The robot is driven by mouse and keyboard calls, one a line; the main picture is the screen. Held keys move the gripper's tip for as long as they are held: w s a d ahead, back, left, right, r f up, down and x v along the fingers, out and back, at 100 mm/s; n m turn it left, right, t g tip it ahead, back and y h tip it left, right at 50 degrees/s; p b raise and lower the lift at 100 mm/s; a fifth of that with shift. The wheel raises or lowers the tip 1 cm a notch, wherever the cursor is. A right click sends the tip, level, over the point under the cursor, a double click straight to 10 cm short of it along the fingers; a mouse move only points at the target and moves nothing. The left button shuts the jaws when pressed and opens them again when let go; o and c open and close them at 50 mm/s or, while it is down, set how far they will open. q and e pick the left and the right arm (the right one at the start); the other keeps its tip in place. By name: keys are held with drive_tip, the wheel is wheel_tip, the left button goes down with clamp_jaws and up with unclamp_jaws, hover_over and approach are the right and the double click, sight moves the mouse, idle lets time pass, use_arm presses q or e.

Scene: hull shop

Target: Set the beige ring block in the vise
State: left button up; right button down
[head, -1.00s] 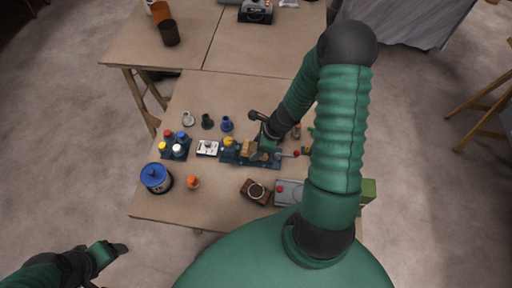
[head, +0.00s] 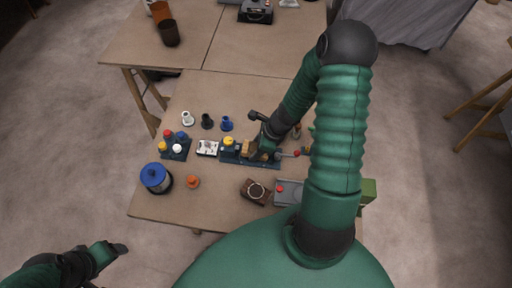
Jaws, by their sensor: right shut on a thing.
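The vise (head: 267,164) is a long dark blue fixture in the middle of the near table, with a red-tipped handle at its right end. My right gripper (head: 258,142) reaches down over it from the upper right and is shut on the beige ring block (head: 248,148). The block is small and tan and sits at the vise's jaws, partly hidden by the gripper. I cannot tell whether it touches the vise bed. My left gripper (head: 119,249) is at the lower left, off the table and far from the vise; its fingers are too unclear to judge.
A white switch box (head: 207,148) and a tray of coloured knobs (head: 175,150) stand left of the vise. White, black and blue pieces (head: 227,124) stand behind. A blue-lidded tin (head: 156,177), an orange knob (head: 193,182), a brown block (head: 254,191) and a grey box (head: 289,192) stand in front.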

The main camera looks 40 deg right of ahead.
drive_tip(key=shift+f+b, duration=0.55)
drive_tip(key=shift+f, duration=0.1)
drive_tip(key=c, duration=0.9)
unclamp_jaws()
drive_tip(key=shift+r, duration=0.1)
drive_tip(key=p+v, duration=0.9)
drive_tip(key=v, duration=0.2)
